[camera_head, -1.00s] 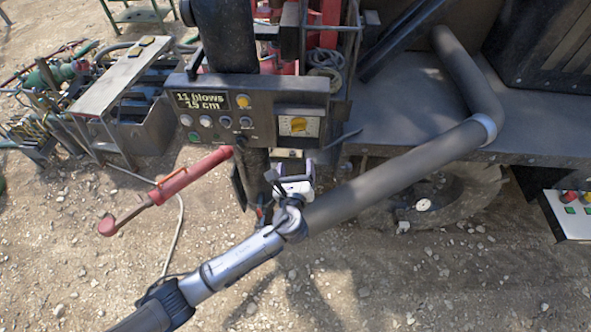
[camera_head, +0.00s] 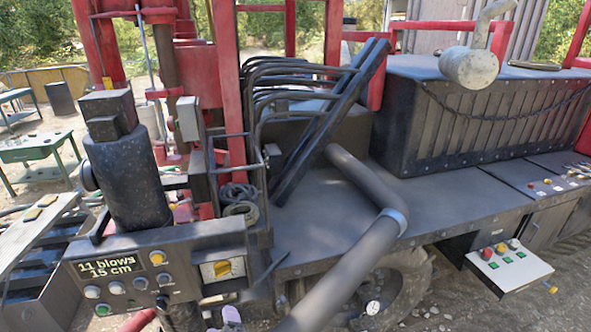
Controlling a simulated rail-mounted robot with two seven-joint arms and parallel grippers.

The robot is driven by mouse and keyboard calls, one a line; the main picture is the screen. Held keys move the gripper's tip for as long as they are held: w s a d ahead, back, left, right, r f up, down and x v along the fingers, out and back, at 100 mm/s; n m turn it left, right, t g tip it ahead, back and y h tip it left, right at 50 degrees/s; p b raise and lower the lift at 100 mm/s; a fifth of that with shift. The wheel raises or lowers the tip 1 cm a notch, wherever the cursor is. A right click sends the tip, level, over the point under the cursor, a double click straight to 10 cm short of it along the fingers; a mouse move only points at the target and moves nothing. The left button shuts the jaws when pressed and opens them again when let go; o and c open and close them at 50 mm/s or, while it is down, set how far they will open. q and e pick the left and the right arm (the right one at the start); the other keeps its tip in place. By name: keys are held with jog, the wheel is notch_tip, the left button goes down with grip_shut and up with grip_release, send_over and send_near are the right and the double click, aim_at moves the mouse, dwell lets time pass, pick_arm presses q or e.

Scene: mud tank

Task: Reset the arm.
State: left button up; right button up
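The tip of my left gripper (camera_head: 231,316) just shows at the bottom edge of the head view, below the control box (camera_head: 150,262) and left of the dark bent pipe (camera_head: 352,263). The rest of that arm is cut off by the frame. Whether the fingers are open or shut cannot be made out. My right gripper is not in view.
The control box reads "11 blows 15 cm". A black cylinder (camera_head: 128,180) stands above it. A flat dark deck (camera_head: 330,215) and a large black tank (camera_head: 490,115) lie right. A white button panel (camera_head: 508,268) is lower right. Green tables (camera_head: 38,148) stand far left.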

pick_arm(q)
jog(key=s+r+n+g+h, duration=0.45)
jog(key=s+n, duration=0.35)
jog(key=n, duration=0.8)
jog(key=s+a+f+n+g+h, duration=0.1)
jog(key=s+f+g, duration=0.3)
jog(key=s, duration=1)
jog(key=s+a+f+n+g+h, duration=0.1)
jog(key=s+a+f+n+g, duration=0.1)
jog(key=s+f, duration=0.8)
jog(key=s+g, duration=0.1)
jog(key=s, duration=0.4)
jog(key=shift+s+a+f+g, duration=0.15)
jog(key=shift+s+f+g, duration=0.15)
jog(key=shift+f+g, duration=0.1)
